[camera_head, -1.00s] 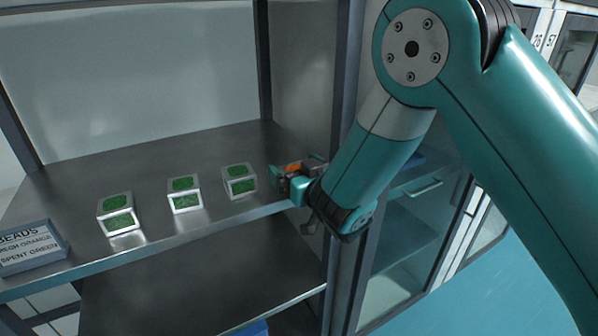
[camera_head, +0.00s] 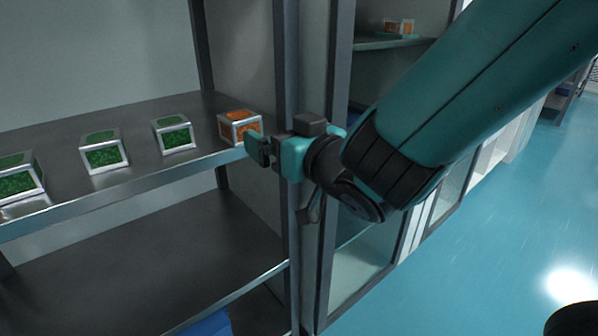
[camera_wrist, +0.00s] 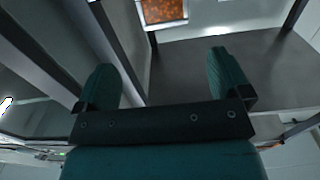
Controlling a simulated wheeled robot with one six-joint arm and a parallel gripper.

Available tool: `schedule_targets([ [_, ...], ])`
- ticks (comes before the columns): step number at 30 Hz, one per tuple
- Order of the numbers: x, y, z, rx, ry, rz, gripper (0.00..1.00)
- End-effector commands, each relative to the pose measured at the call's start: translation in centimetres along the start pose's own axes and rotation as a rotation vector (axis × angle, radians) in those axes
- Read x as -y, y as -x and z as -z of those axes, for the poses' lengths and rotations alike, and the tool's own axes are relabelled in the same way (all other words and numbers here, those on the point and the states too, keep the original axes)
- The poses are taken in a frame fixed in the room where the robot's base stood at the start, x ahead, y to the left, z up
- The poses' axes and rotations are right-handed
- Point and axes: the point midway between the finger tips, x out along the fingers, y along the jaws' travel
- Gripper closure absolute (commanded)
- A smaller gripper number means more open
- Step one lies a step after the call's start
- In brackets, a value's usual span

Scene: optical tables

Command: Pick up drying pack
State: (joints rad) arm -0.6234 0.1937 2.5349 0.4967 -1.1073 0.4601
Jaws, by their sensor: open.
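The drying packs are small clear-sided boxes with pale frames on the metal shelf. The one nearest my gripper is a pack with orange beads (camera_head: 240,127), at the right end of the row, close to the shelf's front edge and upright post. It also shows at the top of the wrist view (camera_wrist: 164,11), partly cut off. Green-bead packs (camera_head: 172,134) stand in a row to its left. My gripper (camera_head: 264,150) is just in front of the orange pack, near the shelf edge. In the wrist view its fingers (camera_wrist: 173,85) are spread with nothing between them.
The metal shelf (camera_head: 60,132) has a lower shelf (camera_head: 150,265) beneath it. A grey upright post (camera_head: 290,215) stands right beside my gripper. Another orange pack (camera_head: 400,27) sits on a shelf in the neighbouring cabinet.

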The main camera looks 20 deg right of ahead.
Motion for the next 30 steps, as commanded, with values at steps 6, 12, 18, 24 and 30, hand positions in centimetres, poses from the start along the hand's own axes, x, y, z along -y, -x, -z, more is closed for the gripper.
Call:
schedule_targets([
  [6,0.4,2.0,-0.5,-0.010,0.006,0.024,0.05],
  [12,0.4,3.4,-0.4,-0.009,0.005,0.020,0.05],
  [18,0.4,4.4,-0.1,-0.005,0.006,0.022,0.05],
  [24,0.4,4.7,0.1,-0.003,0.008,0.023,0.05],
  [30,0.4,4.7,0.1,-0.003,0.008,0.023,0.04],
])
